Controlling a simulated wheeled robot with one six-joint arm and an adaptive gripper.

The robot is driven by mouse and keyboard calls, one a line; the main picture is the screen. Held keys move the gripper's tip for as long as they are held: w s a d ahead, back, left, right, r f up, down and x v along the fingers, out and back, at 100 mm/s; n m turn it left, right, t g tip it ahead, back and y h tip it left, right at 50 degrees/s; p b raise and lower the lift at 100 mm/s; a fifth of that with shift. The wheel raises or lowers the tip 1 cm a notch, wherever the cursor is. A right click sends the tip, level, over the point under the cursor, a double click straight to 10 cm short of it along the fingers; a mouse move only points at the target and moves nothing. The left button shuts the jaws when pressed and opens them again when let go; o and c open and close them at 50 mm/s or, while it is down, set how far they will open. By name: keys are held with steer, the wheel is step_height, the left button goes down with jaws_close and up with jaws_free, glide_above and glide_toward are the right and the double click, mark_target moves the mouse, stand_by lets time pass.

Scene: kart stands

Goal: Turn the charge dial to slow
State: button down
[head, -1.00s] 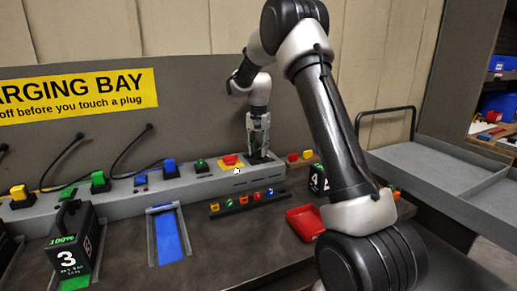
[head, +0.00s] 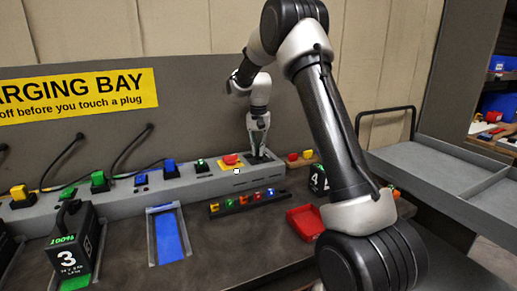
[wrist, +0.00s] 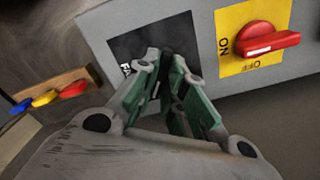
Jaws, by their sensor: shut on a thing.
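The charge dial's black plate (wrist: 188,42) lies on the grey console, with a partly covered white label starting "FA". In the head view the plate (head: 270,157) shows around my fingertips at the console's right end. My gripper (head: 261,152) points down onto it. In the wrist view its green-padded fingers (wrist: 168,72) are closed on the dark dial knob (wrist: 166,60), at the middle of the plate. The knob is mostly hidden between the fingers, so I cannot read its setting.
A red switch (wrist: 268,40) on a yellow ON/OFF plate sits close beside the dial. A rack of coloured pieces (head: 243,203), a red tray (head: 305,222) and battery 3 (head: 70,245) stand in front. A block with red and yellow pieces (head: 300,157) lies right of the console.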

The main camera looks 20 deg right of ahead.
mark_target(258, 150)
steer(key=n, duration=0.6)
steer(key=shift+n, duration=0.4)
stand_by(0.4)
steer(key=c, duration=1.5)
jaws_free()
step_height(258, 150, up, 12)
steer(key=shift+w, duration=0.1)
